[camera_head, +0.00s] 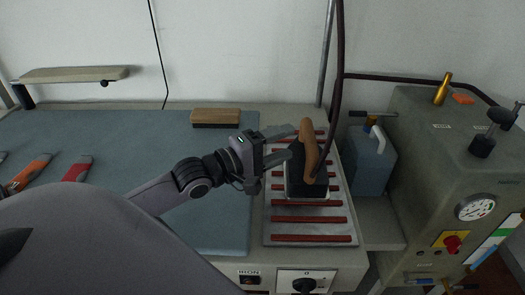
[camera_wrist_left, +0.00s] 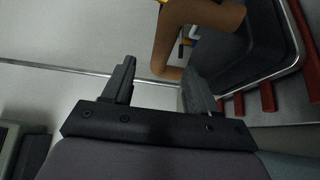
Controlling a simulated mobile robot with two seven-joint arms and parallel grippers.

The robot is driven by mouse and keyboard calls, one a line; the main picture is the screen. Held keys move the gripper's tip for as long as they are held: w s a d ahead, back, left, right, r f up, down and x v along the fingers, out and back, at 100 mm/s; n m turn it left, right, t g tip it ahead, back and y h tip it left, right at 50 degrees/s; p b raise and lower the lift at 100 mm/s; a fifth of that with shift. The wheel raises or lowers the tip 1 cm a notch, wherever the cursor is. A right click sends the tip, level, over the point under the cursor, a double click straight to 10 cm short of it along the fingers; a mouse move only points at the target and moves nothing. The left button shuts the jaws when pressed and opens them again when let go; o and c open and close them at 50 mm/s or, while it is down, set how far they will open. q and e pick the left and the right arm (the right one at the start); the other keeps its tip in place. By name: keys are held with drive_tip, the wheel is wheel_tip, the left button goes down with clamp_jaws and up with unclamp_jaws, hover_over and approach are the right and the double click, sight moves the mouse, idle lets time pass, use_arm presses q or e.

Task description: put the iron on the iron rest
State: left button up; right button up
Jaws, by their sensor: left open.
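The iron has a tan handle (camera_head: 310,147) and a dark body (camera_head: 308,184). In the head view it sits upright over the iron rest (camera_head: 310,228), a metal plate with red bars, and appears to stand on it. My left gripper (camera_head: 293,144) is open beside the handle, on its left. In the left wrist view the open fingers (camera_wrist_left: 160,78) point toward the handle (camera_wrist_left: 168,45), with its lower end near the gap between them. The dark body (camera_wrist_left: 255,45) is at the upper right. I cannot tell whether the fingers touch the handle.
A blue padded board (camera_head: 135,140) covers the table left of the rest. A wooden brush (camera_head: 216,118) lies at its back edge. A blue-grey container (camera_head: 370,160) and a steam unit (camera_head: 440,160) stand at right. A dark hose (camera_head: 338,70) hangs behind the iron.

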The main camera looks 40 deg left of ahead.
use_arm(q)
drive_tip(key=shift+v, duration=2.25)
